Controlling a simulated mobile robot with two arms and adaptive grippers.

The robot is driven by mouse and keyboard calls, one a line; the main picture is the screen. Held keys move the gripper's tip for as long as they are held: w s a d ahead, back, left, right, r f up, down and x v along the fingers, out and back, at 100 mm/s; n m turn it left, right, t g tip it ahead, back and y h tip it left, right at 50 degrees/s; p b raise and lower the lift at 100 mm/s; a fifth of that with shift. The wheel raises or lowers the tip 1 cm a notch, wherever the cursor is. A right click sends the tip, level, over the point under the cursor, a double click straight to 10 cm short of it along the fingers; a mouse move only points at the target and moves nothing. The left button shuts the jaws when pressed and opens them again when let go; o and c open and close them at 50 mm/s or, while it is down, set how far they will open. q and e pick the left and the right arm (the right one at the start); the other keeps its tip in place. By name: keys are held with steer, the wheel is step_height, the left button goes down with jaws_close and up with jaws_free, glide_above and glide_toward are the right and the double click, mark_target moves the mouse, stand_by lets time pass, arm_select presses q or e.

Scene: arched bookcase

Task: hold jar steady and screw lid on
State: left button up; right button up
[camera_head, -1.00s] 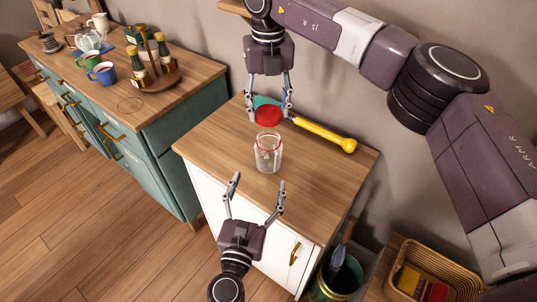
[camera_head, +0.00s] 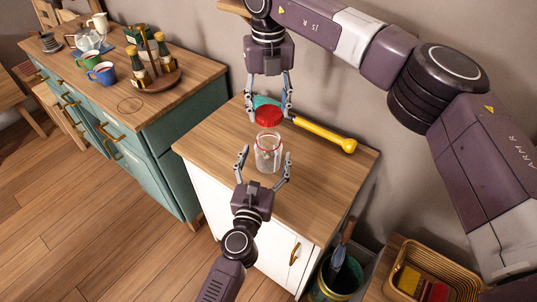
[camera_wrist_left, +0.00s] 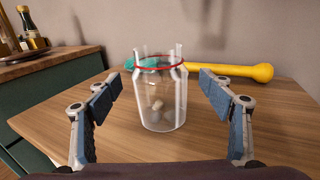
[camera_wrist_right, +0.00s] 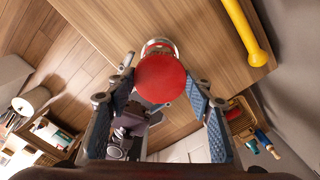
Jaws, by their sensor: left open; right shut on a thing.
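The clear glass jar (camera_head: 267,154) stands upright on the small wooden-topped cabinet, with a red ring near its rim. It also shows in the left wrist view (camera_wrist_left: 160,98), with a few pale pebble-like bits inside. My left gripper (camera_head: 264,155) is open, its fingers on either side of the jar with gaps left; in its wrist view the jar is between and beyond the fingertips. My right gripper (camera_head: 268,112) points down above the jar, shut on the red lid (camera_head: 268,116). In the right wrist view the lid (camera_wrist_right: 160,78) partly covers the jar.
A yellow-handled tool with a teal head (camera_head: 325,135) lies behind the jar. A green cabinet (camera_head: 165,125) with mugs, a teapot and bottles stands at left. A basket (camera_head: 425,270) and a bin (camera_head: 335,278) are at lower right. The cabinet top's front left is clear.

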arm_select(q)
steer(key=shift+x, duration=1.3)
steer(key=c, duration=1.8)
arm_select(e)
steer(key=shift+f, duration=2.5)
